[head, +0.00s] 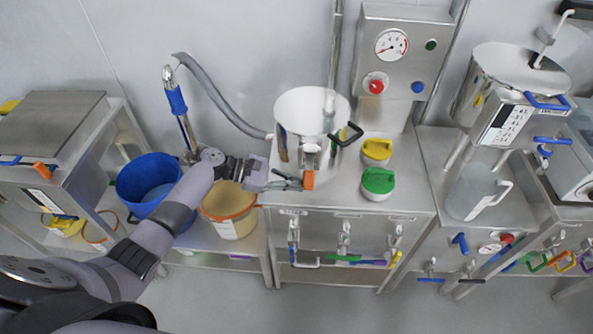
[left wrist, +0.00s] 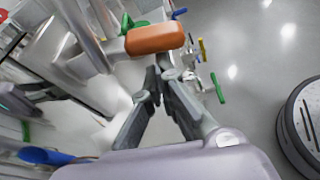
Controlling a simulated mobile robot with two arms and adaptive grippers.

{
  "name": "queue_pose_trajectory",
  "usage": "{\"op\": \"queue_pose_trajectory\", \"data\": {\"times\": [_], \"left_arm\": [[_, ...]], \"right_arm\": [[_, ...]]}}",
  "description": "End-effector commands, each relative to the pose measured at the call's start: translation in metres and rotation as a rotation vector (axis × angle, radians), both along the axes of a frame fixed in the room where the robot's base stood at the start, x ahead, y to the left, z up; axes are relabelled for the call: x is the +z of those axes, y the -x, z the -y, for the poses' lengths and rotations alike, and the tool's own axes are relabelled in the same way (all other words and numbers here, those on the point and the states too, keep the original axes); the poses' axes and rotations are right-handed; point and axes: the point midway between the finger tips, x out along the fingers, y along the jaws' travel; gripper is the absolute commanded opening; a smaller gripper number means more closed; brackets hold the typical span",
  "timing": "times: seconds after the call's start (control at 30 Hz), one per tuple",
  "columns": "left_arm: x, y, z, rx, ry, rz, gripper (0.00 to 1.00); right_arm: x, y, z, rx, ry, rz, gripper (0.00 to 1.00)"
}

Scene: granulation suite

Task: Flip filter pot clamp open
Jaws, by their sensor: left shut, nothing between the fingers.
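The filter pot (head: 297,105) is a steel cylinder with a lid, standing on a steel cabinet (head: 350,190). Its clamp has an orange grip (head: 309,180) low on the pot's front. The orange grip also shows large in the left wrist view (left wrist: 155,38). My left gripper (head: 296,184) comes in from the left and is shut and empty, its fingertips beside the orange grip. In the left wrist view the shut fingertips (left wrist: 160,75) lie just below the grip; I cannot tell whether they touch it. My right gripper is not in view.
A yellow-lidded jar (head: 376,152) and a green-lidded jar (head: 378,183) stand right of the pot. A black handle (head: 347,134) sticks out at the pot's right side. A blue bucket (head: 147,180) and a beige bucket (head: 230,210) stand left, near my arm.

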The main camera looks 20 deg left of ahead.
Motion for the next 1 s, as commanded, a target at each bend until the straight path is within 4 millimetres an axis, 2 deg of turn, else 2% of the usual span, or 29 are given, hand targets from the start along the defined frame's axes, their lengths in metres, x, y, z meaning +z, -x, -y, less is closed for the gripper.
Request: {"op": "queue_pose_trajectory", "data": {"times": [0.03,0.1,0.4,0.7,1.0], "left_arm": [[0.011,0.001,0.001,0.0,0.015,-0.044,0.0],[0.014,0.003,0.001,0.001,0.032,-0.108,0.0],[0.027,0.008,0.003,0.001,0.105,-0.358,0.0],[0.035,0.01,0.003,-0.001,0.153,-0.531,0.0],[0.038,0.01,0.003,0.001,0.173,-0.602,0.0]], "right_arm": [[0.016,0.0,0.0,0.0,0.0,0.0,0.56],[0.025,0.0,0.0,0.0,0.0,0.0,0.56],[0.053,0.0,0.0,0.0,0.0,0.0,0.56],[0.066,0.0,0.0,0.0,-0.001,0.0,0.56],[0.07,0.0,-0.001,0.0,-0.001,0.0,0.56]]}}
